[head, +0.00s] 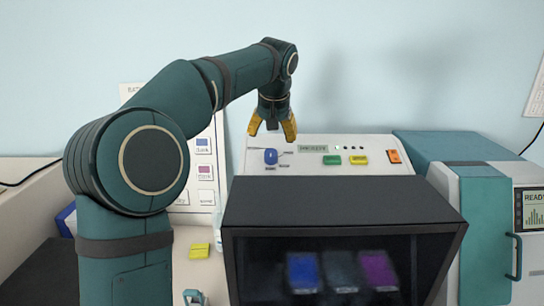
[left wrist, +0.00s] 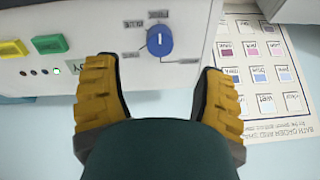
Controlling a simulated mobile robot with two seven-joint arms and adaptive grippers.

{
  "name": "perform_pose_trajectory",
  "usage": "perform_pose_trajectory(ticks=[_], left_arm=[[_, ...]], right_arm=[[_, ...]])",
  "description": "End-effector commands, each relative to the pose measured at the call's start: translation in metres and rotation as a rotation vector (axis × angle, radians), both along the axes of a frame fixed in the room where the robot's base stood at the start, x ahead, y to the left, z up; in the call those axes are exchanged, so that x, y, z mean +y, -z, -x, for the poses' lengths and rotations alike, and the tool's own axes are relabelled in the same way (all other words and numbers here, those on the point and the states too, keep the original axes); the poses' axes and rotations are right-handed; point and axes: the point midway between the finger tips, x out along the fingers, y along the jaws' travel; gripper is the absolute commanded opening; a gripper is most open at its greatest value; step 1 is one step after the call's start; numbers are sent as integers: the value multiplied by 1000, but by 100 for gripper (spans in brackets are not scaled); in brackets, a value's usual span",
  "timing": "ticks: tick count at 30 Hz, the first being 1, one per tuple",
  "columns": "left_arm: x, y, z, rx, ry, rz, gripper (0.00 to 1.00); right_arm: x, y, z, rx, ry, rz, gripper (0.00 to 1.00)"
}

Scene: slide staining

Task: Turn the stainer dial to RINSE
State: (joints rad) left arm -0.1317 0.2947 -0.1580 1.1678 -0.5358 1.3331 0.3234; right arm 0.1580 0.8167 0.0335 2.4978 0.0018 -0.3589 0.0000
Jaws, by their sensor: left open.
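The stainer dial is a blue knob (head: 271,156) on the sloped white panel of the stainer (head: 320,145), with small labels around it. It also shows in the left wrist view (left wrist: 159,42), with a white pointer mark on its face; the labels are too small to read surely. My left gripper (head: 273,132) has yellow fingers spread apart and is empty. In the head view it hangs just above the dial; in the wrist view the dial lies beyond and between the fingertips (left wrist: 160,75), apart from them. My right gripper is in neither view.
Green (head: 332,160), yellow (head: 358,160) and orange (head: 394,156) buttons sit right of the dial. A dark-framed chamber (head: 340,202) with coloured panels stands in front. A teal and white machine (head: 487,215) stands at right. A wall chart (left wrist: 262,75) hangs beside the panel.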

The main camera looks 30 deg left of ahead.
Motion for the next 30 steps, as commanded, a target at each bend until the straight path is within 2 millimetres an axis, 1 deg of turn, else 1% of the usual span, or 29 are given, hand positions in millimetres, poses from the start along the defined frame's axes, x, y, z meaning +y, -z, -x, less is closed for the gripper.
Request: perform_pose_trajectory(ticks=[1, 6, 12, 18, 26, 27, 29, 30], left_arm=[[3, 11, -3, 3, -2, 0, 70], [11, 41, -13, 4, -1, 0, 70], [17, 66, -22, 3, -2, 1, 70], [20, 77, -26, 1, -1, 1, 70], [20, 77, -27, 0, -1, 0, 70], [20, 77, -27, 0, -1, 0, 68], [20, 77, -27, 0, -1, 0, 47], [20, 77, -27, 0, -1, 0, 33]], right_arm=[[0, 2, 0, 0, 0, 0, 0], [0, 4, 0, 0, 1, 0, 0], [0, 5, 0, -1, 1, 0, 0], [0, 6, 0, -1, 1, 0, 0], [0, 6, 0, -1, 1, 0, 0], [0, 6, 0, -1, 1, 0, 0], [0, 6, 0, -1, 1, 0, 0], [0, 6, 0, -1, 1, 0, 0]])
